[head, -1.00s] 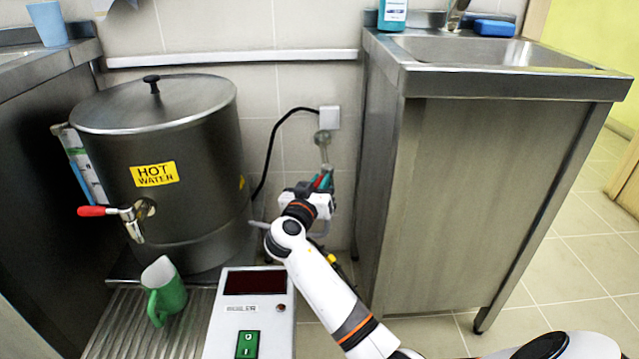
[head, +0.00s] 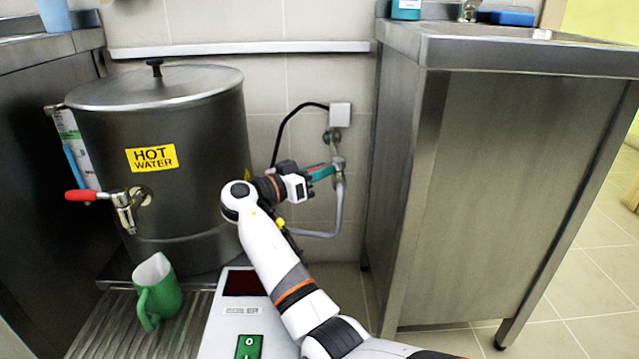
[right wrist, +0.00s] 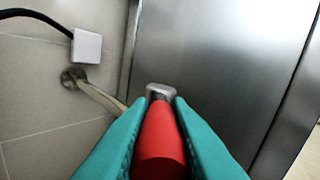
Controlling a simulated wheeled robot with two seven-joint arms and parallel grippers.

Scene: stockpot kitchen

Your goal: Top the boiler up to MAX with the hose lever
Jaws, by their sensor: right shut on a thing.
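The dark metal boiler (head: 185,195), labelled HOT WATER, stands at the left with its lid on. Its level gauge (head: 68,125) is on the left side, with a blue column (head: 74,166) in its lower part; the marks are too small to read. My right gripper (head: 322,171) has teal fingers and is shut on the red hose lever (right wrist: 160,140), beside the wall valve (head: 338,165). In the right wrist view the fingers (right wrist: 160,125) close around the lever, its metal end beyond them. A grey hose (head: 318,234) hangs from the valve. My left gripper is out of view.
A red-handled tap (head: 118,203) sticks out of the boiler's front. A green jug (head: 160,298) stands on the ribbed drip tray (head: 100,325). A control box (head: 235,310) with a dark display is in front. A steel sink cabinet (head: 510,200) bounds the right.

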